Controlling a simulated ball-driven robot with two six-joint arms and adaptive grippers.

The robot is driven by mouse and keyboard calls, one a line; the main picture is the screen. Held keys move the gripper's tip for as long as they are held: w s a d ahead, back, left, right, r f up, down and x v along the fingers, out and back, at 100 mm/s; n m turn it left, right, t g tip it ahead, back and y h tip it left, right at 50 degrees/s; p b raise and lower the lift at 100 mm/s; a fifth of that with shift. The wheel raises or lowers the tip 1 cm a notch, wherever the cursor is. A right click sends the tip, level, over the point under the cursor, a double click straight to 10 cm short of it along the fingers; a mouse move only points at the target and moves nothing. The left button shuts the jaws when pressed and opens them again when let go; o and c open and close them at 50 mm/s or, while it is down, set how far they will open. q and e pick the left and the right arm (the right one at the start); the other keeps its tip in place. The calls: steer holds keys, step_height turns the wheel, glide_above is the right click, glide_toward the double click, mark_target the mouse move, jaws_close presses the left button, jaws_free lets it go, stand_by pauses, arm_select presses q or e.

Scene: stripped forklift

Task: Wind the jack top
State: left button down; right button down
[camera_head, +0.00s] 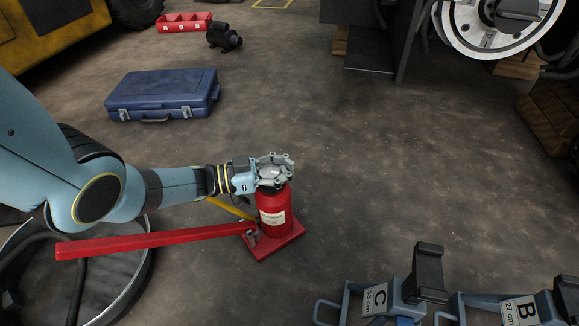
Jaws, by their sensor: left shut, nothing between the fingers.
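A red bottle jack (273,217) stands upright on its square red base on the concrete floor. A long red handle (150,240) runs from its base to the left. My left gripper (275,165) is over the jack's top end, with its fingers shut and nothing between them. The gripper hides most of the jack top, and I cannot tell whether it touches it. My right gripper is not in view.
A blue case (163,94) lies at the upper left. A red tray (184,22) and a black motor-like part (224,37) lie behind it. The middle floor is clear.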

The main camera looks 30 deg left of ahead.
arm_select(q)
steer(key=shift+s+a+f, duration=0.15)
steer(key=shift+a+f, duration=0.05)
stand_by(0.3)
stand_by(0.3)
steer(key=c, duration=1.3)
jaws_free()
steer(key=shift+r, duration=0.1)
steer(key=shift+o, duration=1.4)
steer(key=shift+d, duration=0.1)
steer(key=shift+r, duration=0.1)
steer(key=v, duration=1.2)
